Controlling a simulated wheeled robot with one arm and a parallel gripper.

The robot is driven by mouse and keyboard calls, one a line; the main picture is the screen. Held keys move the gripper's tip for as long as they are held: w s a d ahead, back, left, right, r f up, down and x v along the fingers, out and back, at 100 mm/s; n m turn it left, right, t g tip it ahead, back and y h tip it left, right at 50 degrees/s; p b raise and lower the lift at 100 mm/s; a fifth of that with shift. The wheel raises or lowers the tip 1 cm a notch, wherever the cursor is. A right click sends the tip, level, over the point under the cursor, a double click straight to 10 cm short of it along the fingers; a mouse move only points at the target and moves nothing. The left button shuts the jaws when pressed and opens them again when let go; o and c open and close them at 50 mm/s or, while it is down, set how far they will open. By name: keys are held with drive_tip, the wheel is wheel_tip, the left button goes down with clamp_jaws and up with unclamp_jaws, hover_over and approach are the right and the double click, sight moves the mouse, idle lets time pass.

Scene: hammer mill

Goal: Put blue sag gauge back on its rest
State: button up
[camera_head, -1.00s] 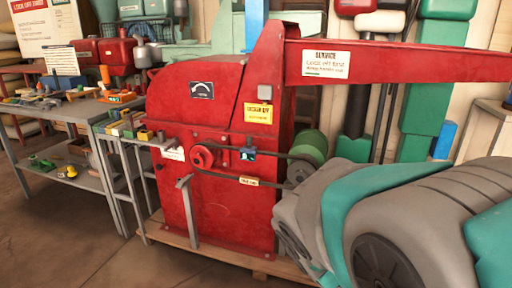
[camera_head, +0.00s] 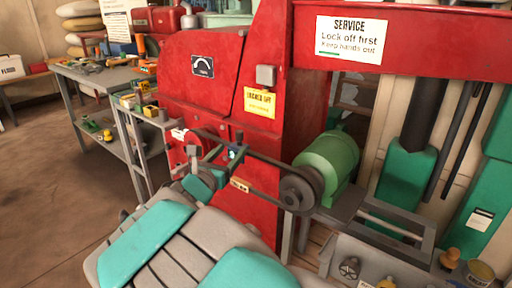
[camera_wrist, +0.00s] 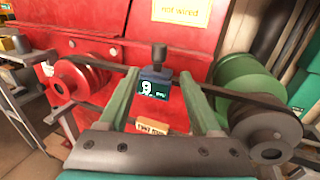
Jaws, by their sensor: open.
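The blue sag gauge (camera_head: 235,153) is a small dark block with a lit display and a dark knob on top. It sits at the drive belt's upper run, in front of the red mill, and also shows in the wrist view (camera_wrist: 155,88). My gripper (camera_wrist: 158,76) is open, its two green-grey fingers reaching forward on either side of the gauge in the wrist view. A gap shows on both sides; whether the fingertips have reached its depth I cannot tell. In the head view my gripper (camera_head: 210,156) is just left of the gauge. I cannot identify its rest.
The belt (camera_wrist: 100,65) runs from a red pulley (camera_wrist: 75,82) to a dark pulley (camera_wrist: 265,130) by the green motor (camera_head: 328,160). A narrow stand (camera_head: 150,128) with small coloured items is left of the mill. Open floor lies at left.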

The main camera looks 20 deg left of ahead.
sight(238, 144)
drive_tip(key=shift+w, duration=0.85)
drive_tip(key=w, duration=0.5)
drive_tip(key=shift+d+f, duration=0.15)
drive_tip(key=shift+f, duration=0.25)
drive_tip(key=shift+w+r, duration=0.1)
drive_tip(key=shift+w, duration=0.25)
clamp_jaws()
